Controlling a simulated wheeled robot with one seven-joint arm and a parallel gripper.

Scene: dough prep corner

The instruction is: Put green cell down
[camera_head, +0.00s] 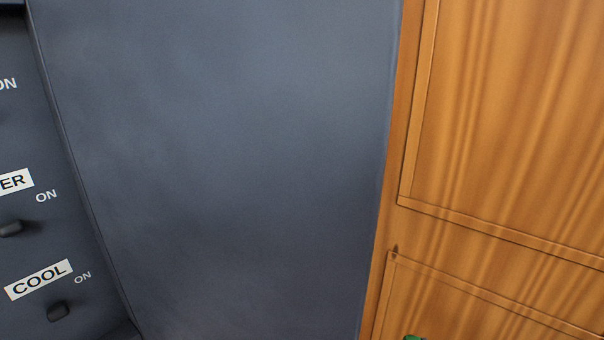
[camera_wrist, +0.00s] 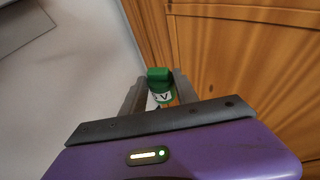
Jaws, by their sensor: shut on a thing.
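The green cell (camera_wrist: 158,76) is a small green cylinder with a white label band carrying dark lettering, partly readable as "V". In the wrist view my gripper (camera_wrist: 158,92) is shut on it, with a grey finger on each side. The fingers and the purple gripper body hide its lower part. In the head view only a small green bit (camera_head: 412,338) shows at the bottom edge, and I cannot tell for sure that it is the cell. My gripper is not visible in the head view.
A dark grey panel (camera_head: 220,150) fills the middle of the head view. Wooden panelling (camera_head: 510,120) stands at right. No clear flat surface shows near the cell.

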